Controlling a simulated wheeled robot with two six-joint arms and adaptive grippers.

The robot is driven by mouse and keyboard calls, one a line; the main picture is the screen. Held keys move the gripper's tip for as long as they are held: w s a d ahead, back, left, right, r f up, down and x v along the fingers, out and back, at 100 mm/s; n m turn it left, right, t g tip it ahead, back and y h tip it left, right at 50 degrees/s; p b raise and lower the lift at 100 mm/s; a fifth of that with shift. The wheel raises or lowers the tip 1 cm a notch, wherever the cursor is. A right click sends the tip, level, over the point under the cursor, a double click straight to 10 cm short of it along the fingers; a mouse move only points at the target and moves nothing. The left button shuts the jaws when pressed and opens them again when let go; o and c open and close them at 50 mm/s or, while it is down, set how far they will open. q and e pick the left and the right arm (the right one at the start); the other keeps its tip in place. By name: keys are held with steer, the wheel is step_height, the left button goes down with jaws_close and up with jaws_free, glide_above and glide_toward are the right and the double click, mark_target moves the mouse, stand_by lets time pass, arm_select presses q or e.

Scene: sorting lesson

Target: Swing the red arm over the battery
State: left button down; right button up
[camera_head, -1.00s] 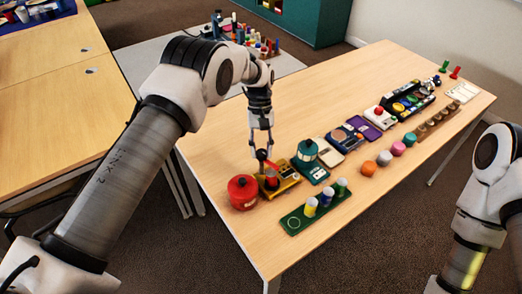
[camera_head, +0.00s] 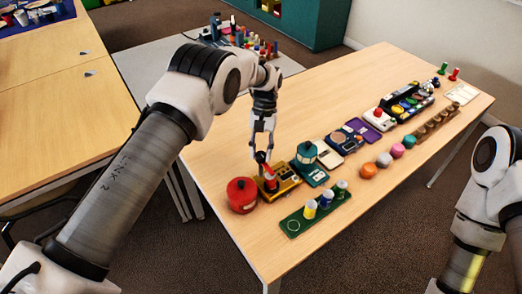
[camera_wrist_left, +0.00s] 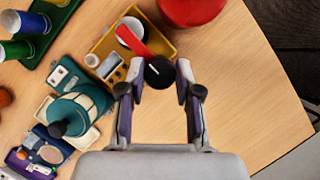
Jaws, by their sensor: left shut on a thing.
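A yellow device (camera_head: 290,186) stands near the table's left end. Its red arm (camera_head: 268,171) ends in a black ball knob, which shows in the left wrist view (camera_wrist_left: 159,73). My left gripper (camera_head: 261,152) is shut on this knob from above. In the left wrist view the red arm (camera_wrist_left: 134,44) slants up and left from the knob, across a round white-topped part (camera_wrist_left: 131,24) in the yellow tray. I cannot tell for sure whether that part is the battery. My right gripper is outside the view; only its arm shows at right.
A red round pot (camera_head: 242,195) stands close beside the yellow device. A teal lantern-like device (camera_head: 307,155) stands on its other side. A green board with several cylinders (camera_head: 297,224) lies in front. More devices line the table to the back right.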

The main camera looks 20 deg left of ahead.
arm_select(q)
steer(key=c, duration=0.8)
jaws_free()
steer(key=shift+w+r, duration=0.1)
steer(key=v, duration=1.1)
steer(key=shift+r, duration=0.35)
steer(key=shift+w, duration=0.15)
